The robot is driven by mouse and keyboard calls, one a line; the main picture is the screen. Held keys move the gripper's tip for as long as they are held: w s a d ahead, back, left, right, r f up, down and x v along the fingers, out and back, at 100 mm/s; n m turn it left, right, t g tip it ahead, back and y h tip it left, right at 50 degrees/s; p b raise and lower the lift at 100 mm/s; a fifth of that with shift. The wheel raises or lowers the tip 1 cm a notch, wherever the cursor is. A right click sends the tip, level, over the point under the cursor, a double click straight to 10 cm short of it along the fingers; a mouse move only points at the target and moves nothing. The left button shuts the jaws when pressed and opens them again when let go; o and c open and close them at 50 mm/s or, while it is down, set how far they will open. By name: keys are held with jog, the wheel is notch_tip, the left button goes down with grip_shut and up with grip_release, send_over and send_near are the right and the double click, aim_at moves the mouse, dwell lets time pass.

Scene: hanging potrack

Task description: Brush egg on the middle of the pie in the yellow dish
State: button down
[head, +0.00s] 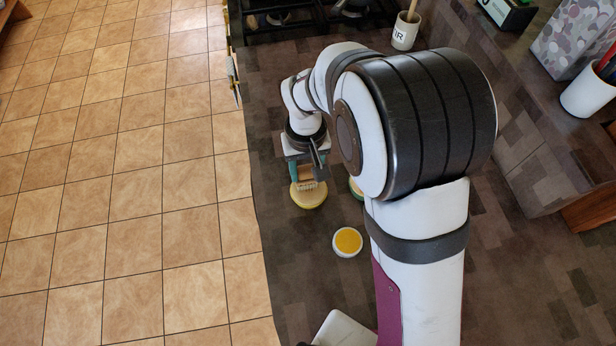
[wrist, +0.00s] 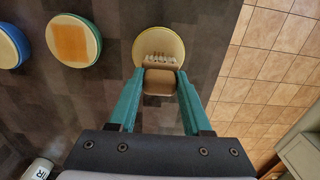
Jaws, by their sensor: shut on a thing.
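The yellow dish (head: 308,203) holds a pale pie and stands on the dark counter below my gripper (head: 306,172). It also shows in the wrist view (wrist: 140,44). My gripper (wrist: 160,74) is shut on a brush (wrist: 158,84) with a brown body and pale bristles. The bristles are over the pie's lower middle in the wrist view; I cannot tell whether they touch it. No orange patch shows on the visible part of this pie. A small white bowl of yellow egg (head: 347,242) stands nearer in the head view.
A teal dish (wrist: 92,58) holds a pie with an orange patch; my arm mostly hides it in the head view. A blue dish (wrist: 8,60) is beside it. A white crock (head: 405,32) stands at the back. The counter's edge is close to the yellow dish's left.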

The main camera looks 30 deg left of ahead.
jog(key=shift+w+a, duration=0.8)
jog(key=shift+w, duration=0.1)
jog(key=shift+d, duration=0.3)
jog(key=shift+s+d+f, duration=0.1)
jog(key=shift+s+d, duration=0.9)
jog(key=shift+s, duration=0.2)
jog(key=shift+s+d, duration=1)
jog(key=shift+s, duration=0.15)
jog(key=shift+w+a, duration=2.05)
jog(key=shift+w, duration=0.25)
jog(key=shift+w+a+r, duration=0.15)
jog(key=shift+w+r, duration=0.05)
jog(key=shift+r, duration=0.1)
notch_tip(320, 180, up, 7)
jog(key=shift+r, duration=0.2)
